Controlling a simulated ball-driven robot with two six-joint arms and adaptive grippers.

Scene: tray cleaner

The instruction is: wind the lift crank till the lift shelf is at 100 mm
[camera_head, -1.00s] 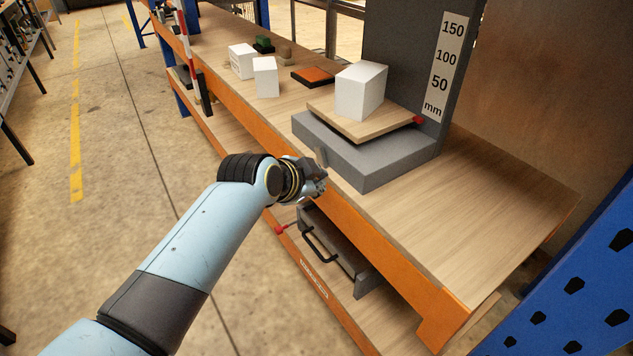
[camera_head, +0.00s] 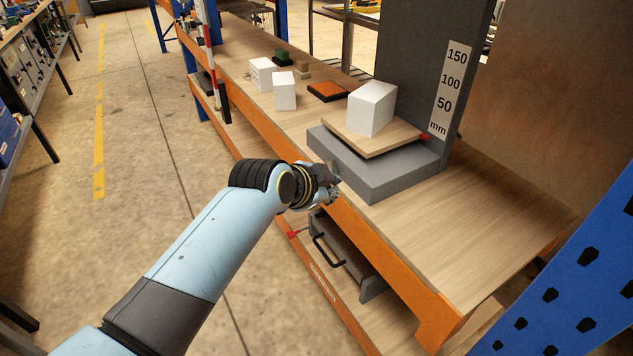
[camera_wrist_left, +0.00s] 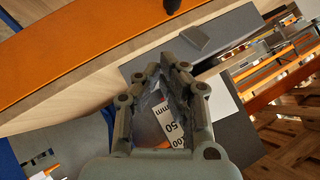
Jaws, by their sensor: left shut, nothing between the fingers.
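The lift has a grey base (camera_head: 385,178) on the bench and a grey column (camera_head: 420,60) with a scale (camera_head: 450,88) marked 50, 100 and 150 mm. Its wooden lift shelf (camera_head: 385,141) carries a white box (camera_head: 371,108). The red pointer (camera_head: 425,136) at the shelf's corner is below the 50 mark, near the "mm" label. My left gripper (camera_head: 334,186) is shut and empty by the base's front left corner. In the left wrist view its fingers (camera_wrist_left: 172,62) point towards the base; a small grey part (camera_wrist_left: 195,38) lies beyond them, possibly of the crank. The crank is not clearly visible. My right gripper is out of view.
White boxes (camera_head: 285,90) and an orange-topped dark block (camera_head: 327,91) stand farther along the bench. An orange beam (camera_head: 375,245) edges the bench. Below is a grey unit with a black handle (camera_head: 328,249). A blue upright (camera_head: 570,290) is at right. The floor at left is clear.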

